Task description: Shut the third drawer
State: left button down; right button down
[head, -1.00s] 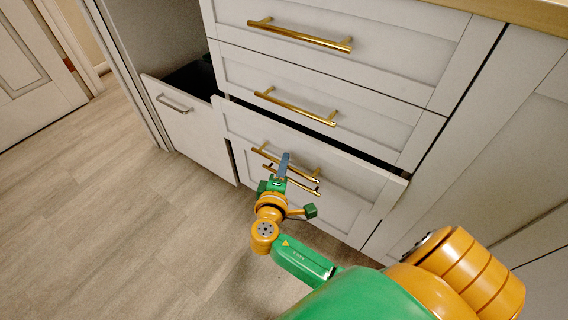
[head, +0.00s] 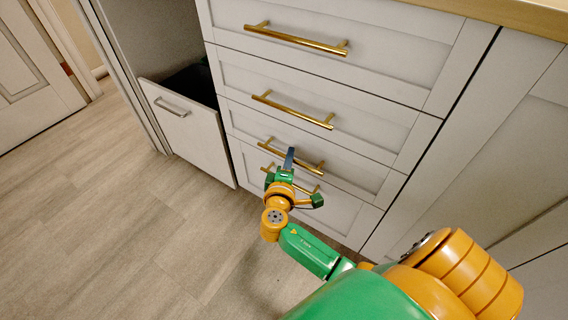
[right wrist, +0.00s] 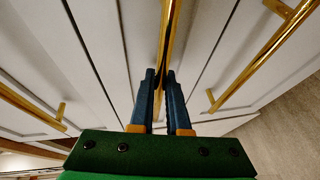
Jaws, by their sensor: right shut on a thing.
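The third drawer (head: 352,174) is a light grey panel in the stack of drawers in the head view. Its front now lies about level with the fronts above and below, with no open gap showing. Its gold bar handle (head: 312,165) also shows between the blue fingers in the right wrist view (right wrist: 168,40). My right gripper (head: 289,158) is shut on this handle, near its middle. The fingers hide a short part of the bar. My left gripper is not in view.
The two drawers above are shut, with gold handles (head: 295,39) (head: 292,110). The bottom drawer's handle (head: 312,188) sits just below my gripper. At left, a pull-out bin front (head: 190,128) stands open. The wooden floor (head: 120,230) is clear.

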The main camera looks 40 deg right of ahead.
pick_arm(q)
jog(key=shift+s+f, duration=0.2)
pick_arm(e)
jog(key=shift+d+r, duration=0.1)
jog(key=shift+d, duration=0.05)
jog(key=c, duration=0.9)
grip_release()
jog(key=shift+s, duration=0.15)
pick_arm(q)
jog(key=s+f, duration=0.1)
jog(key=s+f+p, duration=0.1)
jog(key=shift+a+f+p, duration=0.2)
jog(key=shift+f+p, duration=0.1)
pick_arm(e)
jog(key=v, duration=0.6)
jog(key=shift+s+a, duration=0.15)
jog(key=shift+a, duration=0.25)
